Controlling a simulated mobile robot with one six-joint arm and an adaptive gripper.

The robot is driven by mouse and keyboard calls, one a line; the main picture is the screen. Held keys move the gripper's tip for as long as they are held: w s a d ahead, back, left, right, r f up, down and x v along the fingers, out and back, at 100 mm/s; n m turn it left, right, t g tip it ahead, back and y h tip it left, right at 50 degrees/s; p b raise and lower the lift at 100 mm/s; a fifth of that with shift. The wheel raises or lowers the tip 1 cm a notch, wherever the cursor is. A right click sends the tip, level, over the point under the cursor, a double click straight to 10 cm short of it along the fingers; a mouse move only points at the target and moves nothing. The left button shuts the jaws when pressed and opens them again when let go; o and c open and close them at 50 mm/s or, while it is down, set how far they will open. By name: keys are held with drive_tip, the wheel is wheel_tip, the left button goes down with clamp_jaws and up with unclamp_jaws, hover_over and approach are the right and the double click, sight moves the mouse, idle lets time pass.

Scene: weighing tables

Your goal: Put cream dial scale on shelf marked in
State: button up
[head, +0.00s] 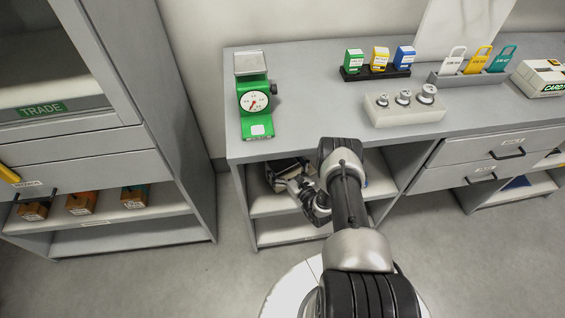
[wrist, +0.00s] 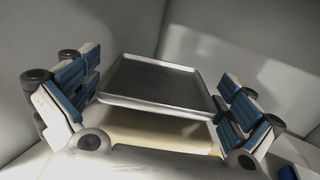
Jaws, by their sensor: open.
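The cream dial scale shows in the wrist view as a cream body (wrist: 165,127) under a dark, metal-rimmed pan (wrist: 158,82). Its dial is not visible. My gripper (wrist: 158,105) is open, with one finger on each side of the pan; I cannot tell whether either finger touches it. In the head view my gripper (head: 291,180) reaches into the open shelf space (head: 270,204) under the table, and my arm hides much of that space. No shelf label reading "in" can be made out.
A green dial scale (head: 254,98) stands on the grey tabletop (head: 310,75) above the shelf. A block of metal weights (head: 405,111) and colored boxes (head: 380,60) stand farther right. A cabinet marked TRADE (head: 43,109) stands at left. Shelf walls close in around my gripper.

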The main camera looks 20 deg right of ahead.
drive_tip(key=s+d+p, duration=0.1)
drive_tip(key=s+p, duration=0.2)
drive_tip(key=s, duration=0.8)
drive_tip(key=shift+s+d, duration=0.15)
drive_tip(key=shift+s, duration=0.2)
